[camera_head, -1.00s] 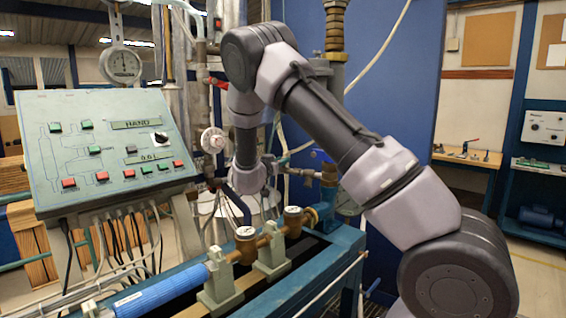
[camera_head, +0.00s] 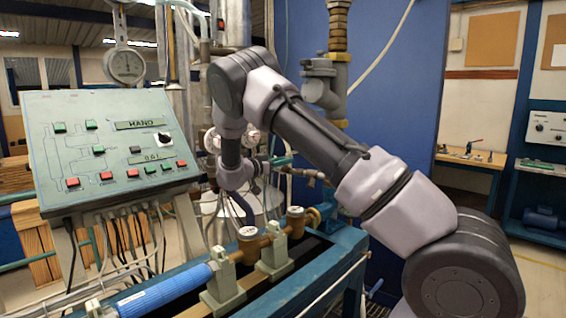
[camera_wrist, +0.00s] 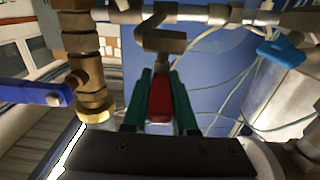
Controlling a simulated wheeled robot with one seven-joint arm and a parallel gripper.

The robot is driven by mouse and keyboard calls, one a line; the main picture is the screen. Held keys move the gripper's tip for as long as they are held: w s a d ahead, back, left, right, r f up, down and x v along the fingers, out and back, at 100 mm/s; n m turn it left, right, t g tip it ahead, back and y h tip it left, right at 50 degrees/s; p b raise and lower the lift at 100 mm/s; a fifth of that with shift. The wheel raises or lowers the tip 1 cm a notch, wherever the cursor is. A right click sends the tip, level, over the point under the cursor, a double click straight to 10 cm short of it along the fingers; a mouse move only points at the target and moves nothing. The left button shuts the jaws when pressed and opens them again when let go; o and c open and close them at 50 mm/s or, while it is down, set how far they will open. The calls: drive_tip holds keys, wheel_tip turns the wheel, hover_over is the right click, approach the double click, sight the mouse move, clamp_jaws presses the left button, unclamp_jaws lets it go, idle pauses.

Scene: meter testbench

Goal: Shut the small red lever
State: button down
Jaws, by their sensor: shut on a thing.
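The small red lever (camera_wrist: 160,97) shows in the middle of the wrist view, below a brass-coloured valve body (camera_wrist: 163,42) on a horizontal pipe. My gripper (camera_wrist: 160,90) has its two dark green fingers on either side of the lever and is shut on it. The lever's end near the palm is partly hidden by the gripper's dark body.
In the wrist view a blue lever (camera_wrist: 35,94) lies left beside a brass fitting (camera_wrist: 83,60), and another blue handle (camera_wrist: 282,50) is at right. In the head view a control panel (camera_head: 60,160) stands left, and brass meters (camera_head: 248,236) line the bench in front.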

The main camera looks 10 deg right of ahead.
drive_tip(key=shift+a, duration=0.1)
drive_tip(key=c, duration=0.7)
unclamp_jaws()
drive_tip(key=v, duration=1)
drive_tip(key=shift+s+a, duration=0.25)
drive_tip(key=shift+a, duration=0.05)
drive_tip(key=shift+a, duration=0.1)
